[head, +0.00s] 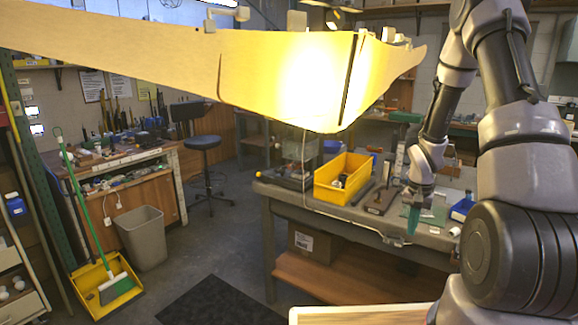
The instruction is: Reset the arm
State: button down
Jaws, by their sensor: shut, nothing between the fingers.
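My arm comes down from the upper right. My gripper (412,226) points downward in front of the workbench (350,212), at the bench's right part. Its teal fingers are together and hold nothing. A large yellow, brightly lit shade-like panel (200,62) spans the top of the view, close to the camera, left of my arm. What supports it is not clear. Lamp parts other than this cannot be told apart.
A yellow bin (325,190) stands on the workbench among tools. A light wooden surface (360,315) shows at the bottom edge. On the floor are a grey trash can (143,240), a yellow dustpan (92,272), a stool (203,143) and a dark mat (220,303).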

jog(key=s+a+r+t, duration=0.1)
jog(key=s+a+r, duration=0.1)
jog(key=r, duration=1)
jog(key=s+a+r+t, duration=0.1)
jog(key=a+r+t, duration=0.15)
jog(key=r, duration=0.85)
jog(key=s+a+r+n+t+y, duration=0.1)
jog(key=s+a+r, duration=0.3)
jog(key=s+r, duration=0.4)
jog(key=s+a+r+n+t+y, duration=0.1)
jog(key=s+a+r, duration=0.3)
jog(key=s+r, duration=0.4)
jog(key=shift+s+a+n+t, duration=0.3)
jog(key=shift+s+t, duration=0.2)
jog(key=shift+t, duration=0.15)
